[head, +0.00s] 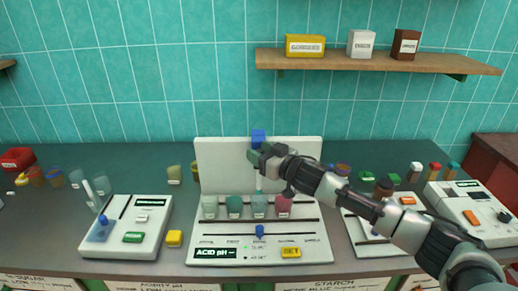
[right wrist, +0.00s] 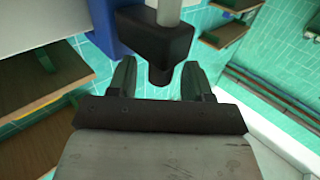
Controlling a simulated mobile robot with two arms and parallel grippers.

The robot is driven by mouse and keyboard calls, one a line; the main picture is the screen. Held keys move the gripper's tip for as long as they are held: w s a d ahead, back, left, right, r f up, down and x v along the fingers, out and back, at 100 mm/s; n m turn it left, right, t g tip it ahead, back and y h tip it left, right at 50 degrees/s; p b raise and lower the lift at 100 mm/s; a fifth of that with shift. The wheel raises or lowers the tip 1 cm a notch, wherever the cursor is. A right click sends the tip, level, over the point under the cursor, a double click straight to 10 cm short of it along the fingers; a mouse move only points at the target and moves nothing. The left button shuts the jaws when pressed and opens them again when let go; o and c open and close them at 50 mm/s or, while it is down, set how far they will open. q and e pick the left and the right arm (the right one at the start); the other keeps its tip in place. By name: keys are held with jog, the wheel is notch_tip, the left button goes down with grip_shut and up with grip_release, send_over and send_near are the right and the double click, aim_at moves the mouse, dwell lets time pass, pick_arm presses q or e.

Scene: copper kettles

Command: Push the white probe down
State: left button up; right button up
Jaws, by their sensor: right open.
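The white ACID pH station (head: 205,170) stands mid-counter, with a blue block (head: 258,136) at the top of its back panel. My right gripper (head: 257,154) is in front of that panel, just below the blue block and above the row of cups. In the right wrist view my right gripper (right wrist: 160,80) is open, with a black tapered piece (right wrist: 155,42) just ahead of its fingers. A pale rod (right wrist: 168,12) meets this piece; it looks like the white probe. Contact cannot be told. In the head view the gripper hides most of the probe. My left gripper is not in view.
Several cups stand in the station, including a green one (head: 235,205) and a pink one (head: 284,205). A blue knob (head: 260,231) and a yellow button (head: 291,252) are in front. Another device (head: 125,235) stands left. A wooden shelf (head: 380,62) hangs above right.

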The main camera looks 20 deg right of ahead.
jog(key=shift+w+a, duration=0.2)
jog(key=shift+w, duration=0.1)
jog(key=shift+c, duration=0.3)
grip_shut()
notch_tip(320, 180, down, 7)
jog(key=b, duration=0.3)
jog(key=shift+r, duration=0.1)
jog(key=shift+s+f, duration=0.1)
jog(key=shift+f, duration=0.35)
jog(key=shift+o, duration=0.3)
grip_release()
jog(key=shift+d+f, duration=0.1)
